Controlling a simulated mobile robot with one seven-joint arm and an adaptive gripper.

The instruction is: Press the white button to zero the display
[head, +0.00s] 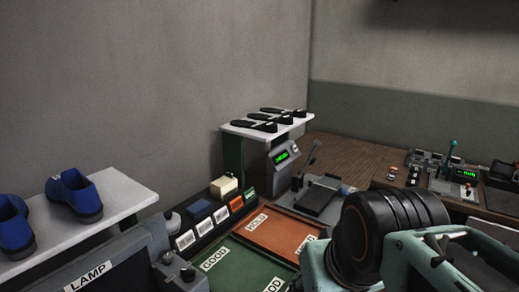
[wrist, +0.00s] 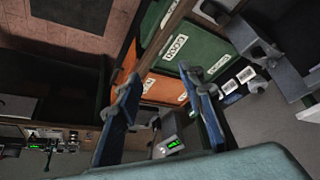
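A grey display unit (head: 283,156) with green digits stands at the back of the bench, beside a small press with a lever. A small pale knob or button (head: 295,149) shows at its upper right; I cannot tell for sure that it is the white button. The display unit (wrist: 172,146) also shows in the wrist view, low and beyond the fingers. My gripper (wrist: 160,80) is open and empty, its two blue-padded fingers well apart, in the air above the bench. In the head view the gripper is not visible; my arm fills the lower right.
An orange tray (head: 270,236) and a green tray (head: 238,262) lie before the press. A white shelf (head: 240,130) with black insoles stands behind the display. A second console (head: 467,174) with a green readout and lever sits right. Blue shoes (head: 76,194) stand on the left shelf.

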